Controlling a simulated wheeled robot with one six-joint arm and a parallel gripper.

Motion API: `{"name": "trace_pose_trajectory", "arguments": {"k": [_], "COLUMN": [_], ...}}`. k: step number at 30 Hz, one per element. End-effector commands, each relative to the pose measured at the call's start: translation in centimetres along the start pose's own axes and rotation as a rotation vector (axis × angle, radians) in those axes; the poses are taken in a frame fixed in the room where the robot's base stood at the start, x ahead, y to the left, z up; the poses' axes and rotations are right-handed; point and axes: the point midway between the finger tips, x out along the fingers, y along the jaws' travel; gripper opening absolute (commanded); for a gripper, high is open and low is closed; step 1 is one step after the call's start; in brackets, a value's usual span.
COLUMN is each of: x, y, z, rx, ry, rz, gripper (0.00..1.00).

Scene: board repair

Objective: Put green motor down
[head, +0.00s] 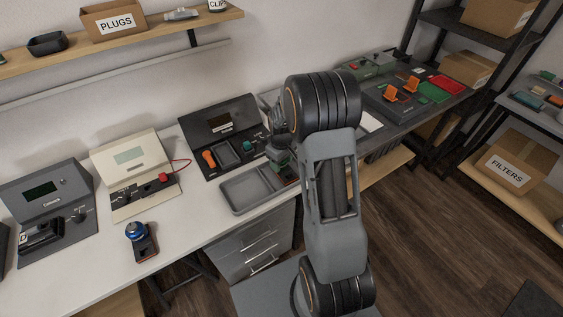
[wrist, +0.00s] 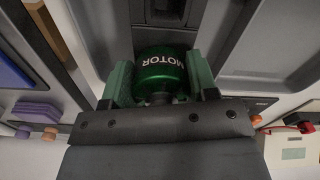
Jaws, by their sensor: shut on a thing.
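The green motor (wrist: 160,72), a short round cylinder lettered MOTOR, is between the two green fingers of my gripper (wrist: 160,88) in the wrist view. My gripper is shut on it, with a finger against each side. Behind the motor lies a narrow grey channel, with a wide grey tray compartment to the right. In the head view my gripper (head: 279,158) is low over the right end of the grey tray (head: 236,206). My arm and fingers mostly hide the motor there. I cannot tell whether the motor touches the surface below.
A black tester (head: 222,122) with an orange handle stands just behind the tray. A cream tester (head: 134,158) with a red lead and a dark tester (head: 42,195) stand farther left. A blue-topped item (head: 135,231) stands near the front edge. White bench between them is clear.

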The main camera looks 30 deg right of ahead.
Motion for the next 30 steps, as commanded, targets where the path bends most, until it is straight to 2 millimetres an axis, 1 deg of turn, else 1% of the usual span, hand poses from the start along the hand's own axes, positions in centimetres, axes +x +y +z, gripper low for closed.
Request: {"name": "trace_pose_trajectory", "arguments": {"k": [2, 9, 14, 15, 21, 22, 30], "x": [0.43, 0.48, 0.98, 0.87, 0.86, 0.85, 0.57], "y": [-0.01, -0.01, -0.01, -0.03, -0.04, -0.04, -0.03], "z": [-0.01, -0.03, -0.02, 0.0, 0.01, 0.01, 0.0], "rx": [0.0, 0.0, 0.0, 0.0, 0.0, 0.0, 0.0], "ry": [0.0, 0.001, 0.001, 0.0, 0.0, 0.0, 0.0], "rz": [0.0, 0.001, 0.001, 0.0, 0.0, 0.0, 0.0], "gripper": [0.29, 0.29, 0.29, 0.57, 0.76, 0.79, 0.79]}}
